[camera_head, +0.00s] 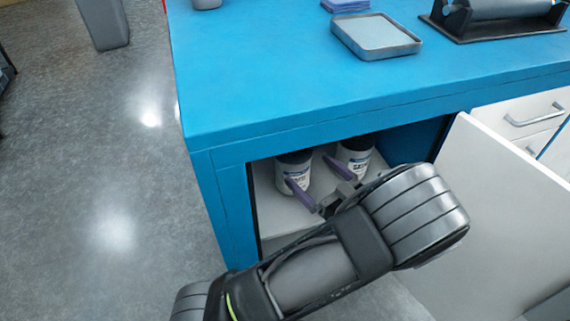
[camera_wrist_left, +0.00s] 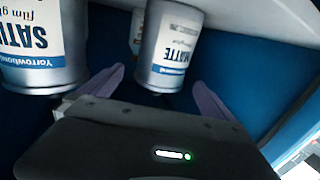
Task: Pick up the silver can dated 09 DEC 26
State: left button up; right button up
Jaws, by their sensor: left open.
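Two silver cans with white labels stand inside the open cabinet, the MATTE can (camera_head: 291,163) on the left and the SATIN can (camera_head: 356,150) on the right. In the left wrist view, which is upside down, the MATTE can (camera_wrist_left: 168,48) shows between the finger directions and the SATIN can (camera_wrist_left: 42,48) is at the left. My left gripper (camera_head: 318,180) is open, its purple fingers reaching into the cabinet in front of the MATTE can. I cannot read any date. My right gripper is not in view.
The blue counter (camera_head: 250,90) overhangs the cabinet opening. An open white door (camera_head: 490,215) stands to the right of my arm. A grey tray (camera_head: 375,36) and a black roll holder (camera_head: 490,20) are on the counter. Blue cabinet walls enclose the cans.

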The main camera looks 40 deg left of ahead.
aim_at(304, 167)
pick_arm(q)
jog(key=shift+d, duration=0.1)
jog(key=shift+b+x, duration=0.4)
jog(key=shift+x, duration=0.6)
jog(key=shift+w+a, duration=0.1)
jog(key=shift+a, duration=0.2)
jog(key=shift+a, duration=0.15)
jog(key=shift+a+f+b, duration=0.1)
jog(key=shift+a+b, duration=0.2)
jog(key=shift+b, duration=0.1)
jog(key=b+x, duration=0.1)
jog(key=x, duration=0.2)
jog(key=shift+a, duration=0.3)
jog(key=shift+w+a+r, duration=0.15)
jog(key=shift+a+r, duration=0.05)
jog(key=shift+a, duration=0.15)
jog(key=shift+c, duration=0.4)
